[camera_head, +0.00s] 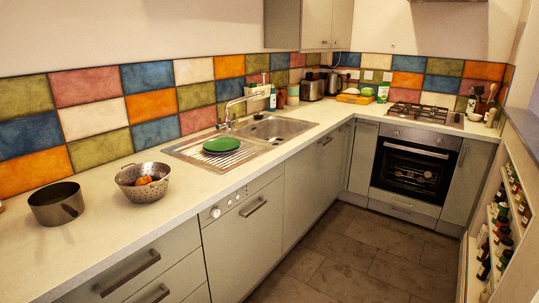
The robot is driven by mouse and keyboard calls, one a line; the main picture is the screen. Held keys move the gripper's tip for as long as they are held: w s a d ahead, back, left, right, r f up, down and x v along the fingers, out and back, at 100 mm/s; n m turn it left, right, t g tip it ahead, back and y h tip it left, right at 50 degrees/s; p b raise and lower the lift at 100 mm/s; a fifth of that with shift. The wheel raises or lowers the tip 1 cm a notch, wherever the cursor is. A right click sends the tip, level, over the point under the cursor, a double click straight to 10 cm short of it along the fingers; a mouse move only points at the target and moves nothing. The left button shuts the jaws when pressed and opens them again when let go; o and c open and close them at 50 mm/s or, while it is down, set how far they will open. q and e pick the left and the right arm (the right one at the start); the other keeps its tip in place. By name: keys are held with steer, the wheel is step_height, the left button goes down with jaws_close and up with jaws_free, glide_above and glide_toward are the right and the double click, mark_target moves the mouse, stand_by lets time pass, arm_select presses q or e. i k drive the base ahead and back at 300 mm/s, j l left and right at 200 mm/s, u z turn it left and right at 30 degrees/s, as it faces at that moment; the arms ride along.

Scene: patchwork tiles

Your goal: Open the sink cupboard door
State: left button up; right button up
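The sink cupboard door (303,195) is a grey-green panel under the counter, below the steel sink (270,128). It looks shut and flush with the fronts beside it. Neither of my grippers is in view, and nothing touches the door.
A dishwasher-like front (243,245) with a knob and bar handle stands left of the door. Drawers (140,280) are at the lower left. An oven (414,166) and a bottle shelf (500,220) stand at right. The tiled floor (345,260) is clear.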

mark_target(305, 171)
steer(key=i+l+z, duration=0.25)
steer(key=i+z, duration=0.15)
steer(key=i, duration=0.3)
steer(key=i+z, duration=0.35)
steer(key=i, duration=0.35)
steer(key=i+j+z, duration=0.2)
steer(key=i+z, duration=0.2)
steer(key=i, duration=0.3)
